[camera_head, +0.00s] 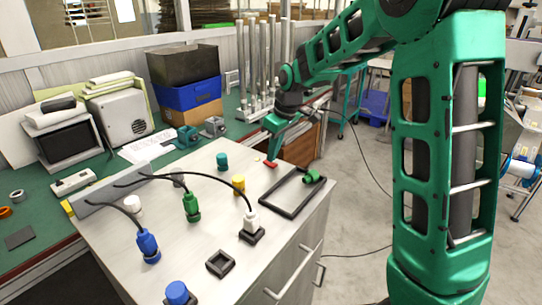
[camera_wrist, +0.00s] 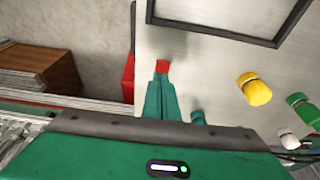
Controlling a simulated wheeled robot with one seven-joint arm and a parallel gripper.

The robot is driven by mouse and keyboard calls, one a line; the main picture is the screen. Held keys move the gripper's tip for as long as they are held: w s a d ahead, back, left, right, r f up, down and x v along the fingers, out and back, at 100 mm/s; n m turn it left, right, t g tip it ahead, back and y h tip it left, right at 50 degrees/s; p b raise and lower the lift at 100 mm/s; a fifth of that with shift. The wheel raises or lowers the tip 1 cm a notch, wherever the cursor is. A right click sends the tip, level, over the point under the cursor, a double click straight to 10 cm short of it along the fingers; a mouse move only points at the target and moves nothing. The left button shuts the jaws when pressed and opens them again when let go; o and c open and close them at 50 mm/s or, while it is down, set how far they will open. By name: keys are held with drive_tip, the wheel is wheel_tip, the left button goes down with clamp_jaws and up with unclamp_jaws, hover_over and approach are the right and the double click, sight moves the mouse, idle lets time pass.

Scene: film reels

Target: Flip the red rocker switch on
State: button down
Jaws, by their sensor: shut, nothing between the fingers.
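My gripper (camera_head: 271,153) reaches down to the far right part of the pale bench top (camera_head: 214,217). Its teal fingers are shut together with nothing between them, and they also show in the wrist view (camera_wrist: 163,88). A small red piece (camera_head: 270,163) shows right at the fingertips, low at the bench top. In the wrist view the red piece (camera_wrist: 162,66) sits just beyond the finger ends. It looks like the red rocker switch, but I cannot tell whether the fingers touch it or which way it is tilted.
A dark rectangular frame (camera_wrist: 212,32) lies close by on the bench. A yellow cylinder (camera_head: 238,183), a teal cylinder (camera_head: 222,160) and cabled connectors (camera_head: 191,205) stand nearby. Another red surface (camera_wrist: 128,80) shows at the bench edge. Upright metal rods (camera_head: 270,60) stand behind.

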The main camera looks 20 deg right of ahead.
drive_tip(key=shift+r, duration=0.5)
drive_tip(key=s+d+v, duration=0.1)
drive_tip(key=s+v, duration=0.1)
drive_tip(key=v, duration=1)
drive_tip(key=shift+s+d+f, duration=0.15)
drive_tip(key=shift+s+d, duration=0.05)
drive_tip(key=shift+d, duration=0.1)
drive_tip(key=s+d+f+m, duration=0.3)
drive_tip(key=s+f+m, duration=0.1)
drive_tip(key=s, duration=0.7)
drive_tip(key=s+d+f+m+g+h, duration=0.1)
drive_tip(key=s+d+f+m, duration=0.3)
drive_tip(key=s, duration=0.8)
drive_tip(key=s+d+f+m+g, duration=0.1)
drive_tip(key=s+d+f+m, duration=0.3)
drive_tip(key=s, duration=0.8)
drive_tip(key=shift+m, duration=0.6)
drive_tip(key=shift+d, duration=0.1)
